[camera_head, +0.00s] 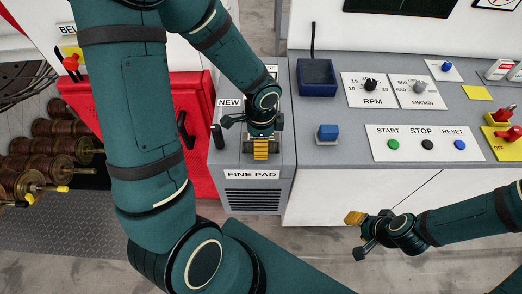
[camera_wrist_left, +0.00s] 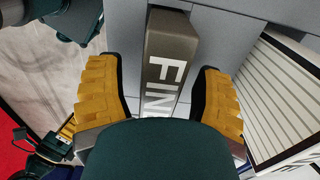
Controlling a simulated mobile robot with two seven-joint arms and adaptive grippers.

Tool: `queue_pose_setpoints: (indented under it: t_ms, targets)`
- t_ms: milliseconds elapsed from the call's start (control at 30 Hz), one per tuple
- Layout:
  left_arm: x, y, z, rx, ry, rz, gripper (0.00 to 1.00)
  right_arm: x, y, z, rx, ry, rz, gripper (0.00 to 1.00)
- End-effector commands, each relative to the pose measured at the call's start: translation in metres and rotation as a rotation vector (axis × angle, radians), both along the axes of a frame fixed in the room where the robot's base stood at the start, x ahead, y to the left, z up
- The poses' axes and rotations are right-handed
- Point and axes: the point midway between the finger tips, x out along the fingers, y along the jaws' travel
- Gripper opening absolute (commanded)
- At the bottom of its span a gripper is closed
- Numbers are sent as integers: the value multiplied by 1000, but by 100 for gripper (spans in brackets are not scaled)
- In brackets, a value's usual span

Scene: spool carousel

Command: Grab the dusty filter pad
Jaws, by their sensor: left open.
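A grey-brown block (camera_wrist_left: 172,45) with white letters starting "FIN" stands out in the left wrist view; it looks like the dusty filter pad. My left gripper (camera_wrist_left: 160,100) is open, with one yellow finger on each side of the block. A small gap shows at the left finger; contact at the right finger cannot be told. In the head view my left gripper (camera_head: 261,150) is over the grey unit (camera_head: 210,172) labelled "FINE PAD" and hides the pad. My right gripper (camera_head: 357,232) is apart from it, low over the floor.
A white pleated panel (camera_wrist_left: 285,95), partly labelled, is beside the right finger. A red cabinet (camera_head: 195,100) and brown spools (camera_head: 35,165) are at left.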

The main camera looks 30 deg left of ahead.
Motion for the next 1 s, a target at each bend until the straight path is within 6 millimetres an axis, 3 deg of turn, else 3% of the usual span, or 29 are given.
queue_pose_setpoints:
  t_ms: [267, 400, 467, 1000]
  targets:
    - [0, 0, -2, 0, -1, 0, 65, 0, 0, 0, 0, 0, 0, 47]
    - [0, 0, -2, -1, -1, 0, 16, 0, 0, 0, 0, 0, 0, 47]
    - [0, 0, -2, -1, -1, 0, 0, 0, 0, 0, 0, 0, 0, 47]
    - [0, 0, 3, 0, 0, 1, 0, 0, 0, 2, 0, 0, 0, 47]
